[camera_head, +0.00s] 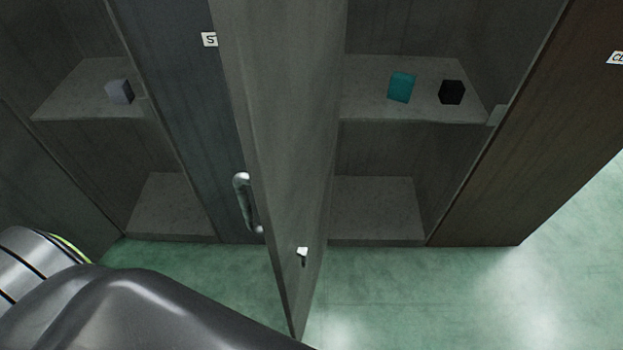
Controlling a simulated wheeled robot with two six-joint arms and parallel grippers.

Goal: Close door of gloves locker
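A grey locker door (290,130) stands open in the middle, swung out toward me and seen nearly edge-on. Its inner face shows a small white latch piece (302,252). A silver handle (243,200) shows at the left of this door's edge; it appears to be on the outer face. No gloves label is readable. To the right is the open compartment, with a teal block (402,86) and a black block (452,92) on its upper shelf (375,110). My dark arm link fills the lower left, apart from or overlapping the door's bottom in view. Neither gripper shows.
Another open compartment at left holds a grey block (119,91) on a shelf. A dark panel with a partly hidden label (209,40) stands between the compartments. A brown panel (530,130) with a cut-off label is at right. The green floor (450,300) is clear at lower right.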

